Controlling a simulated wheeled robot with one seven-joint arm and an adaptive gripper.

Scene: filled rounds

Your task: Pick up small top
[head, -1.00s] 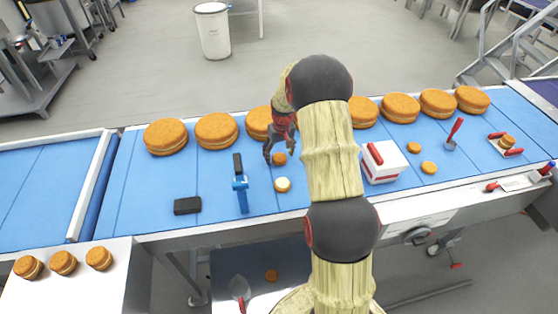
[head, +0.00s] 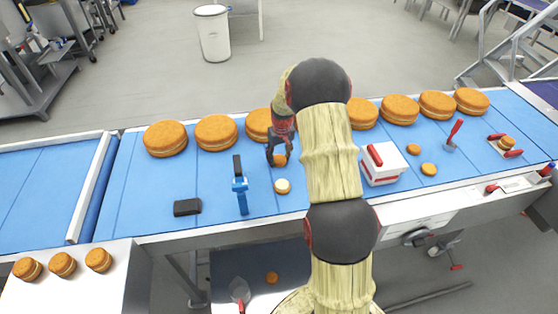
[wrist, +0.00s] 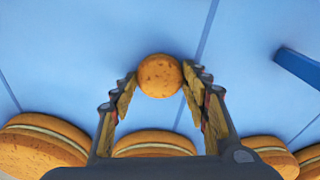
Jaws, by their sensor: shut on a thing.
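The small top, a small round orange-brown cake piece (wrist: 159,75), lies between my fingertips in the wrist view. In the head view the small top (head: 281,160) shows beside my fingers on the blue belt. My gripper (head: 276,158) is shut on it, one finger touching each side. It also shows in the wrist view (wrist: 160,82). Whether the top is lifted off the belt I cannot tell. A small round with a pale cream face (head: 283,186) sits just in front of it on the belt.
Several large filled rounds (head: 216,131) line the belt's far side. A blue-and-black tool (head: 240,186) stands to the left, near a black block (head: 187,207). A white box with a red handle (head: 382,164) stands to the right.

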